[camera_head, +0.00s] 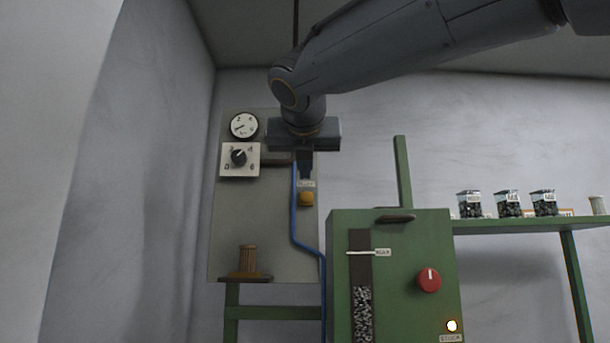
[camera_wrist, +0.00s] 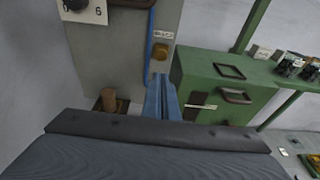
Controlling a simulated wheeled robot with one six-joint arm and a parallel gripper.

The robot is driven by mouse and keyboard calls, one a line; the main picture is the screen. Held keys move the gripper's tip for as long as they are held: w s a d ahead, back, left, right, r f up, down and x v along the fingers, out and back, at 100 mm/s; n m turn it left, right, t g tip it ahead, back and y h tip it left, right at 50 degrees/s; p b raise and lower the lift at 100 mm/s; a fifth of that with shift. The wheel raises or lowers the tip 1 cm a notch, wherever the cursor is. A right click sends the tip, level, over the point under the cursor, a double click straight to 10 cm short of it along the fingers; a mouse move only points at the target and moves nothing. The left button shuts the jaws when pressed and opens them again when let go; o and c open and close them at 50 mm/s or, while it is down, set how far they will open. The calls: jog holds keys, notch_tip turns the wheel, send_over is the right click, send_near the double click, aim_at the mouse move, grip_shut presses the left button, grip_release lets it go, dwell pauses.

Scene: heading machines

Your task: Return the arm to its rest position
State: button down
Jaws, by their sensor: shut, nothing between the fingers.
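My gripper (camera_head: 305,165) points down in the head view, in front of the grey panel (camera_head: 233,220). Its fingers are shut with nothing between them. It hangs just above an orange-yellow button (camera_head: 306,199) on the panel; I cannot tell the gap in depth. In the wrist view my gripper (camera_wrist: 162,85) shows as two closed fingers, with the button (camera_wrist: 159,53) beyond them and the green machine (camera_wrist: 215,100) to the right. My arm reaches in from the upper right of the head view.
The green machine (camera_head: 400,280) has a red knob (camera_head: 429,280) and a lit lamp (camera_head: 452,326). A dial (camera_head: 239,157) and gauge (camera_head: 244,125) sit on the panel. A blue pipe (camera_head: 294,215) runs down it. Jars (camera_head: 508,204) stand on a green shelf (camera_head: 520,225) at right.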

dwell(0.4)
jog(key=w+d+f+m+g, duration=0.15)
jog(key=f+m, duration=0.35)
jog(key=f, duration=0.8)
jog(key=d+f+m+g, duration=0.3)
jog(key=f+m, duration=0.2)
jog(key=f, duration=0.8)
jog(key=d+f+m+g, duration=0.3)
jog(key=f+m, duration=0.2)
jog(key=f, duration=0.8)
jog(key=s+d+f+m+g, duration=0.3)
jog(key=s+f+m, duration=0.7)
jog(key=f, duration=0.5)
jog(key=s+d+f+m+g, duration=0.3)
jog(key=s+d+f+m, duration=0.3)
jog(key=s+f+m, duration=0.4)
notch_tip(320, 180, down, 5)
jog(key=shift+s+r+g+y, duration=0.1)
jog(key=shift+s+g+y, duration=0.3)
jog(key=shift+s, duration=0.25)
